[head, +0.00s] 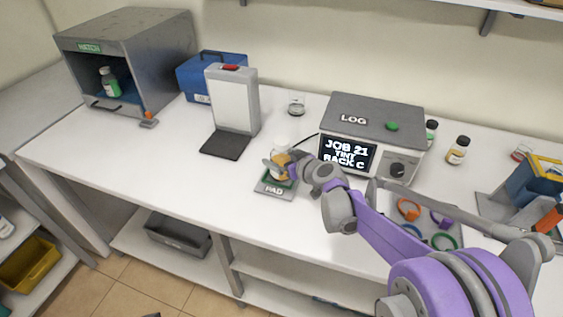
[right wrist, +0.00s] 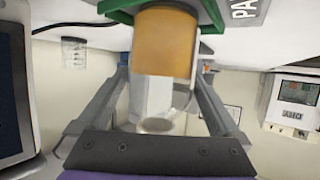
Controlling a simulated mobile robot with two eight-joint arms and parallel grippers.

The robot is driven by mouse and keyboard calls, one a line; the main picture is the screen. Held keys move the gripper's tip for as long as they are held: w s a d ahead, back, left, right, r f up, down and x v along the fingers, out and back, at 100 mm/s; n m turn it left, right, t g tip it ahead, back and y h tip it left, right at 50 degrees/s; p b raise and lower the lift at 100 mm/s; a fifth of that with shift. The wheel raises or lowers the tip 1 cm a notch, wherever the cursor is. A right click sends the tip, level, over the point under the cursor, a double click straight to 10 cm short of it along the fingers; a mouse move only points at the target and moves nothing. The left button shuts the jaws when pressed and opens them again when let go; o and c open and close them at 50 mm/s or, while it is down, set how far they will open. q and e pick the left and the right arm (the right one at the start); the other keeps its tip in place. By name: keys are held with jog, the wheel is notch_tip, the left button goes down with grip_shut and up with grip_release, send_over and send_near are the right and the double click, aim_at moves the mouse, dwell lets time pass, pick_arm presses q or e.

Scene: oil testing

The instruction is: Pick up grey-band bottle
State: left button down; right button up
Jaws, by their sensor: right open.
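A bottle (head: 281,148) with a pale upper part and an amber lower part stands upright on the green-topped pad (head: 274,190). In the right wrist view the same bottle (right wrist: 165,45) appears upside down, amber near the pad (right wrist: 240,12) and clear-whitish toward my palm. My left gripper is not in view.
A log box (head: 372,115) with a screen stands right of the pad. A white-panelled stand (head: 232,103) is on the left, a glass beaker (head: 296,104) behind. A hatch (head: 145,65) holds a green-label bottle (head: 110,82).

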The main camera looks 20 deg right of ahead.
jog(key=shift+s, duration=0.1)
jog(key=shift+c, duration=0.2)
grip_shut()
